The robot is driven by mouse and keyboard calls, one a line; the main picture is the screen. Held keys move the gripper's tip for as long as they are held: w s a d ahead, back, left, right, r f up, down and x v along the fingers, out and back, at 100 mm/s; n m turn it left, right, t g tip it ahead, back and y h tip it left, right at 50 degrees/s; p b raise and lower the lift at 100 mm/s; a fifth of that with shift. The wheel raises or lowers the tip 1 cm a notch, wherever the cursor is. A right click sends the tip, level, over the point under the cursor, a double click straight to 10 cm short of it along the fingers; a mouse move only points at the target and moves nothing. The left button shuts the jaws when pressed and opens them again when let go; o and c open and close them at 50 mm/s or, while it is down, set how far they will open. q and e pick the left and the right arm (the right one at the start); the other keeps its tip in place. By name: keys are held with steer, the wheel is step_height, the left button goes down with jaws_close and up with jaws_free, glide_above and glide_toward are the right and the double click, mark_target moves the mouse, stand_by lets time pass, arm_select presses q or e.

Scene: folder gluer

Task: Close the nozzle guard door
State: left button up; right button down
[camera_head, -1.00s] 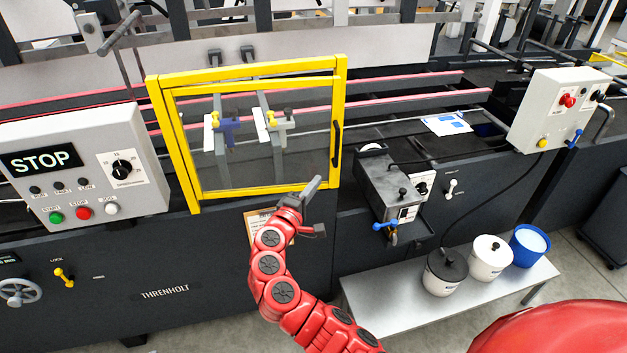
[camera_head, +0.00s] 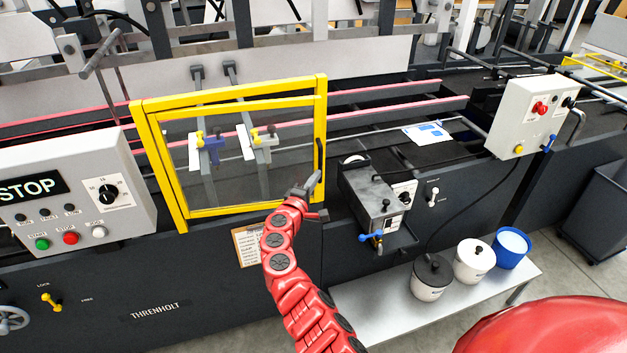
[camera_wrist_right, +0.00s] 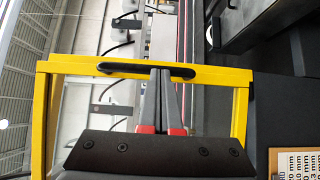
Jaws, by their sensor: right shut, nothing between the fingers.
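The nozzle guard door (camera_head: 238,150) is a clear panel in a yellow frame on the dark machine, left of centre in the head view. A black handle (camera_head: 319,160) stands upright on its right side. My right gripper (camera_head: 316,180) is shut and empty near the lower right of the door, by the handle. In the right wrist view the shut fingertips (camera_wrist_right: 161,72) overlap the black handle (camera_wrist_right: 146,70); I cannot tell whether they touch it. My left gripper is not in view.
A control box with a STOP display (camera_head: 75,190) stands left of the door. A grey glue unit (camera_head: 372,200) sits close right of my gripper. A bench (camera_head: 390,311) with several pots is at lower right. A clipboard (camera_head: 246,246) hangs below the door.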

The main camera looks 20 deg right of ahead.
mark_target(314, 159)
steer(key=w+b, duration=0.2)
steer(key=w+d+n+t+y+b, duration=0.1)
steer(key=w+b, duration=0.1)
steer(key=b, duration=0.1)
steer(key=w+d+t+y+b, duration=0.1)
steer(key=b, duration=0.1)
steer(key=shift+w+n, duration=0.4)
steer(key=shift+r, duration=0.5)
steer(key=shift+a, duration=0.15)
